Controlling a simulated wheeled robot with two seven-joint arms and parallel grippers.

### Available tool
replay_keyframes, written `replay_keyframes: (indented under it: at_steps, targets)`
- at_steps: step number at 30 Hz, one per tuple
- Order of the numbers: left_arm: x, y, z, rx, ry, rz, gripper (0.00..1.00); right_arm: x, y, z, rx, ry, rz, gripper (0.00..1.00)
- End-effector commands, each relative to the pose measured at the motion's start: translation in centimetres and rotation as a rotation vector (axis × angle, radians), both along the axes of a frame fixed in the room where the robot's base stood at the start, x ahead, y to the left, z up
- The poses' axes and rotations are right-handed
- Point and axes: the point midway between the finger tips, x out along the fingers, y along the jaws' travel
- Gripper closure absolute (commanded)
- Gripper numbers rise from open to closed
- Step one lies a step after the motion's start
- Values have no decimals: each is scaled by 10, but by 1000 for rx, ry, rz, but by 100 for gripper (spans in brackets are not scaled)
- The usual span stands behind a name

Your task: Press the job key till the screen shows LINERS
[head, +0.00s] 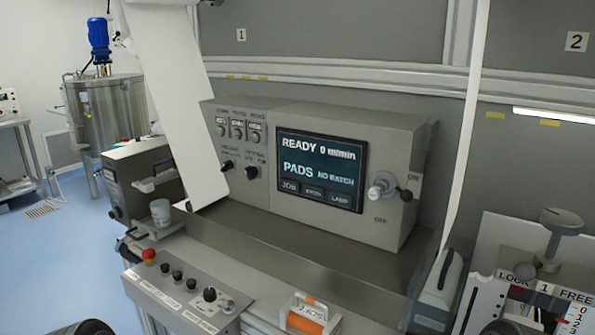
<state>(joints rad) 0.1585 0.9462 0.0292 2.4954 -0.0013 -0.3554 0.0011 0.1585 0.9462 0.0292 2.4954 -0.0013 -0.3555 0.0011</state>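The screen (322,172) is lit on the front of a grey control box (400,150). It reads READY 0 m/min on the top line and PADS, NO BATCH below. The job key (289,186), labelled JOB, is at the left of the row of keys along the screen's bottom edge. A middle key (314,192) with small, unclear lettering and a LAMP key (340,198) are to its right. Nothing covers the screen or touches the keys. Neither of my grippers can be made out in the head view.
A rotary switch (380,188) marked ON and OFF is right of the screen. Small knobs (238,130) are at its left, partly near a white hanging sheet (170,90). Below are a panel with a red button (149,255) and an orange-handled tool (308,318).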

Motion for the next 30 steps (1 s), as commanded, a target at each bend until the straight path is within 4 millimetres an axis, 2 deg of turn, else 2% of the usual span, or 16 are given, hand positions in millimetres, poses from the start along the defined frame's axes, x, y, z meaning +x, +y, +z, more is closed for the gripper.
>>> replay_keyframes:
  at_steps: [1,6,30]
  targets:
    - [0,0,0,0,0,0,86,0,0,0,0,0,0,100]
    - [0,0,0,0,0,0,100,0,0,0,0,0,0,100]
    - [0,0,0,0,0,0,100,0,0,0,0,0,0,100]
